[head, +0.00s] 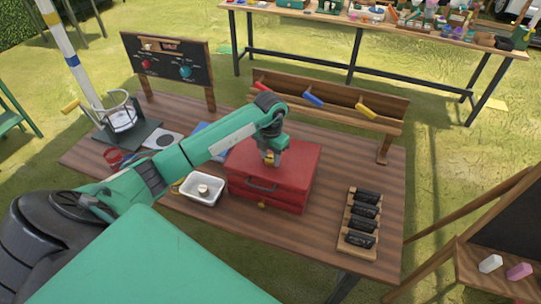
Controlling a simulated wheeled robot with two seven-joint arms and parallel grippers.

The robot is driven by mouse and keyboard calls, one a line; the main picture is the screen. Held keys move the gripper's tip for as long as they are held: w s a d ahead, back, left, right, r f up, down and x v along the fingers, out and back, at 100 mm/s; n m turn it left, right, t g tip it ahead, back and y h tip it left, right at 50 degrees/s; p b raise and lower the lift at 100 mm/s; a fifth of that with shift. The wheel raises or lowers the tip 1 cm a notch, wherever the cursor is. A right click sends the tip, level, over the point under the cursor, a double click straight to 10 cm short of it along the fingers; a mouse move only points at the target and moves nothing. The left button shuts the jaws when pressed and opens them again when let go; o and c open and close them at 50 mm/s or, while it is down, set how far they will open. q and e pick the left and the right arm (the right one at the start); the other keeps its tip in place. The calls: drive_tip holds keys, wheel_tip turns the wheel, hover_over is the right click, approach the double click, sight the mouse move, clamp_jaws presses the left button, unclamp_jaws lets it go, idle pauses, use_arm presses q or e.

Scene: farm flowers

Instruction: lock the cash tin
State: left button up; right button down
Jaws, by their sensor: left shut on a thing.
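The cash tin is a red box (291,184) with a dark handle on its front, standing on the wooden table right of centre. Its lid looks closed. A small yellow piece (262,205) shows at the lower front edge of the tin; I cannot tell if it is a lock or a key. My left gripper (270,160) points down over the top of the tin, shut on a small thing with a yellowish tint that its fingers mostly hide. I cannot tell whether it touches the lid. My right gripper is not in view.
A white tray (190,188) with a small round thing stands left of the tin. A wooden rack (358,241) of black blocks is to its right. A chalkboard (190,62) stands at the back left.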

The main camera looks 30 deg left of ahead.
use_arm(q)
drive_tip(key=n+b, duration=0.1)
drive_tip(key=n, duration=0.3)
drive_tip(key=shift+b, duration=0.3)
drive_tip(key=n+b, duration=0.1)
drive_tip(key=n, duration=0.3)
drive_tip(key=shift+n, duration=0.4)
drive_tip(key=n, duration=0.4)
drive_tip(key=shift+n+b, duration=0.3)
drive_tip(key=shift+b, duration=0.1)
drive_tip(key=shift+n, duration=2)
drive_tip(key=o, duration=1)
